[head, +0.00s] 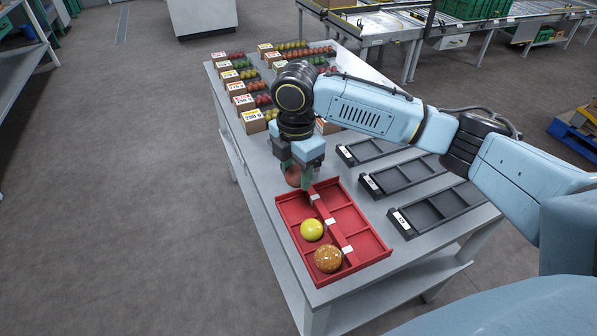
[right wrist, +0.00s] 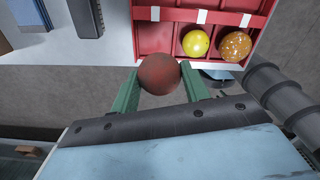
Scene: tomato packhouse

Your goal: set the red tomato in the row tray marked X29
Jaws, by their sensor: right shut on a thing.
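My right gripper (head: 302,174) is shut on the red tomato (head: 292,177), a dull dark-red ball at the far left corner of the red divided tray (head: 372,247). In the right wrist view the tomato (right wrist: 160,74) sits between the two green fingers, just beyond the tray's compartments. Three dark grey row trays stand to the right: a far one (head: 372,151), a middle one (head: 404,177) and a near one (head: 440,209). They look empty, and each has a white end label too small to read here, so I cannot tell which is X29. My left gripper is out of view.
The red tray holds a yellow tomato (head: 311,230) and a speckled orange-brown one (head: 328,259). Labelled boxes with rows of small tomatoes (head: 253,121) fill the far left of the grey table (head: 245,161). My right arm spans above the row trays.

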